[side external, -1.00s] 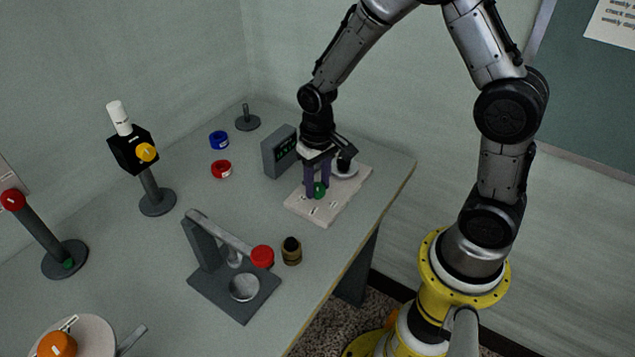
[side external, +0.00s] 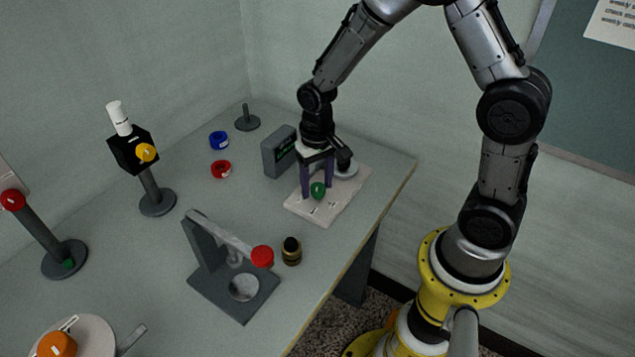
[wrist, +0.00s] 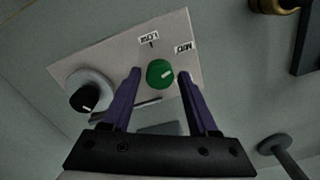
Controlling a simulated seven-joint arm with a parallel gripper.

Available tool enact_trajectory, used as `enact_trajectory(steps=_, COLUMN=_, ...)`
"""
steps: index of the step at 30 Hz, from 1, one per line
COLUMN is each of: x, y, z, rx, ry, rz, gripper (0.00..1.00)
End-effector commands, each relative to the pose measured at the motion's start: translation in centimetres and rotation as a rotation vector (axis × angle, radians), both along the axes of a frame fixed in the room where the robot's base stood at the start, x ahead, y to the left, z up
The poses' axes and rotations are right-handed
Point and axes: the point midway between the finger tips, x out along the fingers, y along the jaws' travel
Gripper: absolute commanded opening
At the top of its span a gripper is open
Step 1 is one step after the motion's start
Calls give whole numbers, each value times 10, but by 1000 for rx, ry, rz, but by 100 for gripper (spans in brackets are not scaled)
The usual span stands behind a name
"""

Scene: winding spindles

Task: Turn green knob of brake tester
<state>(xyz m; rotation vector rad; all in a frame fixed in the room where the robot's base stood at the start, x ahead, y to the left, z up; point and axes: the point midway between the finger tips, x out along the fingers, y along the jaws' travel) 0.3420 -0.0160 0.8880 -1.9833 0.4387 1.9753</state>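The green knob (side external: 318,191) sits on the pale plate of the brake tester (side external: 327,211). In the wrist view the knob (wrist: 160,75) is between my two purple fingertips, with a small gap showing on each side. My gripper (side external: 318,187) is open and points down over the plate; it also shows in the wrist view (wrist: 159,76). Labels reading LOW and MED stand on the plate beside the knob. A black knob (wrist: 84,98) on a pale round disc is on the same plate. Fingertip height relative to the green knob is hard to tell.
A lever press with a red knob (side external: 262,257) and a small dark-and-brass piece (side external: 291,251) are nearer the front. Red (side external: 221,169) and blue (side external: 219,140) rings lie to the left.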

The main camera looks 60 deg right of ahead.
Motion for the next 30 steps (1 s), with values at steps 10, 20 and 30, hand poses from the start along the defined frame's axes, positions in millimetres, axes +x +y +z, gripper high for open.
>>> enact_trajectory(steps=10, x=-1, y=0, z=-1, rx=0, ry=3, rz=0, gripper=72)
enact_trajectory(steps=20, x=1, y=0, z=43, rx=0, ry=-4, rz=1, gripper=72)
enact_trajectory(steps=30, x=0, y=0, z=112, rx=0, ry=-2, rz=0, gripper=72)
